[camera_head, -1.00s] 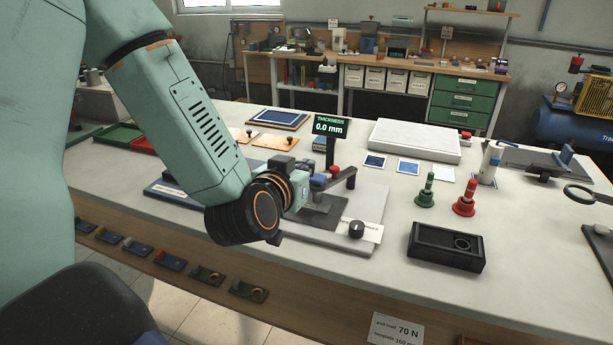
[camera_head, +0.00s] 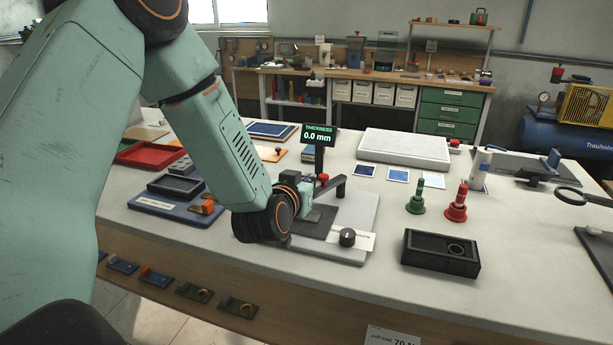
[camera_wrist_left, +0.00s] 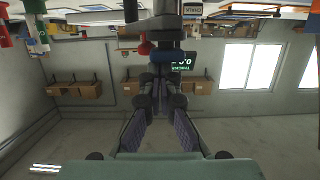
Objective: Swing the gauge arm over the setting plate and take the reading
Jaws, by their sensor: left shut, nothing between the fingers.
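The thickness gauge stands on a light grey base (camera_head: 362,212) mid-bench. Its dark gauge arm (camera_head: 338,187) carries a red knob (camera_head: 323,178). Its display (camera_head: 319,135) reads 0.0 mm. A darker grey plate (camera_head: 318,222), seemingly the setting plate, lies on the base, partly hidden by my wrist. My left gripper (camera_head: 312,200) is shut and empty, close beside the gauge arm; contact cannot be told. In the left wrist view the fingers (camera_wrist_left: 160,82) are together, with the red knob (camera_wrist_left: 145,48) and display (camera_wrist_left: 180,62) just beyond. My right gripper is not in view.
A black knob (camera_head: 347,237) and a white label sit at the base's front. Green (camera_head: 416,200) and red (camera_head: 457,203) plugs and a black box (camera_head: 441,253) stand to the right. Bare bench shows right of the base.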

